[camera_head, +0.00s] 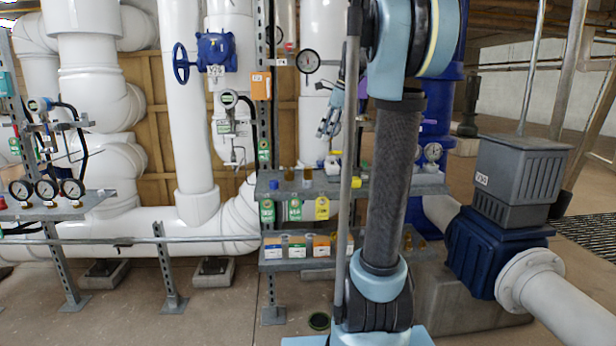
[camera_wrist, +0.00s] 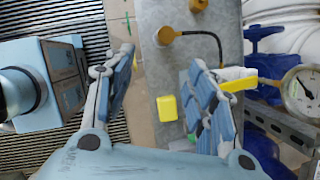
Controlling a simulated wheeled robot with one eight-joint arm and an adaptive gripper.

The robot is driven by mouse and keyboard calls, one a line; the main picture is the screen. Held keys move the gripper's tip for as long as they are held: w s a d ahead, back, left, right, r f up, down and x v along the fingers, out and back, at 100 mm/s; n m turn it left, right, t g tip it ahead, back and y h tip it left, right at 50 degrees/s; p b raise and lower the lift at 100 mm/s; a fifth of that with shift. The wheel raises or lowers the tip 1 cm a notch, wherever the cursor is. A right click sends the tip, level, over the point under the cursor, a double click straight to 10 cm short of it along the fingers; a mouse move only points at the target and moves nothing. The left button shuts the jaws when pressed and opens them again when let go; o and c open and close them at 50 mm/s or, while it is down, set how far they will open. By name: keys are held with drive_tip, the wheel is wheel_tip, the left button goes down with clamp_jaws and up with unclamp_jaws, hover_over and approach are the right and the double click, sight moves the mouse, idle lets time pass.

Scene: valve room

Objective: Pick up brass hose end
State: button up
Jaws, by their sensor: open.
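In the wrist view, a round brass piece (camera_wrist: 165,36) lies on the grey shelf (camera_wrist: 150,70) at one end of a thin, curved dark hose. It looks like the brass hose end. The hose's other end runs toward my right finger. My gripper (camera_wrist: 160,58) is open and empty, with its two blue fingers apart. The brass piece shows beyond the fingertips, between them in the picture; the height gap is unclear. In the head view, my gripper (camera_head: 335,110) is partly hidden behind my arm, above the upper shelf (camera_head: 382,187). I cannot pick out the hose end there.
A yellow block (camera_wrist: 167,108) lies on the shelf between the fingers in the picture. Another brass piece (camera_wrist: 198,5) is at the top edge. A white fitting with a yellow handle (camera_wrist: 236,80) touches or nears the right finger's outline. A pressure gauge (camera_wrist: 303,90) stands right.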

drive_tip(key=w+m, duration=0.1)
drive_tip(key=w, duration=0.1)
approach(307, 168)
drive_tip(key=f, duration=0.1)
drive_tip(key=w+f, duration=0.1)
drive_tip(key=f, duration=0.1)
drive_tip(key=w+a+f, duration=0.1)
drive_tip(key=shift+f, duration=0.35)
drive_tip(key=shift+s+x, duration=0.15)
drive_tip(key=shift+x, duration=1.2)
drive_tip(key=shift+s+x, duration=0.1)
drive_tip(key=shift+x, duration=1.2)
drive_tip(key=shift+a, duration=0.2)
drive_tip(key=c, duration=1)
